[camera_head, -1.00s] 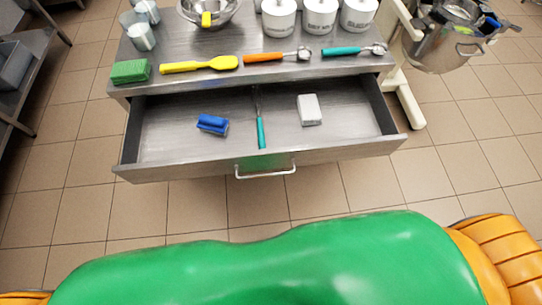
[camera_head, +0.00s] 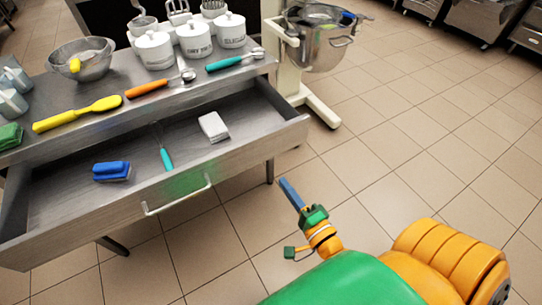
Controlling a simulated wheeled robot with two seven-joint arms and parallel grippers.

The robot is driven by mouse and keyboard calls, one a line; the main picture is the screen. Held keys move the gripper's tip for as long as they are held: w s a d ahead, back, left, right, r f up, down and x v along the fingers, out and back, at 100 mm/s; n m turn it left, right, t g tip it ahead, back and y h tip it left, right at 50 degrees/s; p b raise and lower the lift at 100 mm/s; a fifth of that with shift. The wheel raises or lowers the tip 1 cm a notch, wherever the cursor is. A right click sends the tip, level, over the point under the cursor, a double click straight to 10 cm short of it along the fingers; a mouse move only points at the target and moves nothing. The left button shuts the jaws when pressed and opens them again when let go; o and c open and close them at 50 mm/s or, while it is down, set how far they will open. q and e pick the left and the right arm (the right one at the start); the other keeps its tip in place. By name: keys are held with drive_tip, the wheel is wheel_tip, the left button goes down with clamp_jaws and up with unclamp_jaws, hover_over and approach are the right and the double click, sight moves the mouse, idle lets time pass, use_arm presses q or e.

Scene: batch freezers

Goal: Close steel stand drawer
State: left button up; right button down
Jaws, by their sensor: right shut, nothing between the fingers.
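The steel stand (camera_head: 105,112) is on the left, with its drawer (camera_head: 104,215) pulled open towards me. The drawer front carries a pale bar handle (camera_head: 178,197). Inside the drawer lie a blue brush-like block (camera_head: 111,171), a teal-handled tool (camera_head: 165,158) and a white block (camera_head: 213,127). My right gripper (camera_head: 290,192) is to the right of the drawer front, shut and empty, apart from the handle. My left gripper is not in view.
On the stand top are a yellow spatula (camera_head: 78,114), an orange-handled scoop (camera_head: 150,88), a teal scoop (camera_head: 233,61), a steel bowl (camera_head: 82,60) and white canisters (camera_head: 154,50). A pot (camera_head: 318,42) on a cream stand (camera_head: 310,98) is behind. Tiled floor (camera_head: 420,145) is open at right.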

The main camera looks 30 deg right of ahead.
sight(262, 152)
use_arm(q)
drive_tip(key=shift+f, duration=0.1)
use_arm(e)
drive_tip(key=w, duration=1)
drive_tip(key=shift+w, duration=0.15)
use_arm(q)
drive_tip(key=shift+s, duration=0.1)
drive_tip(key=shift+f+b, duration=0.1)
drive_tip(key=shift+b, duration=0.2)
use_arm(e)
drive_tip(key=shift+w, duration=0.15)
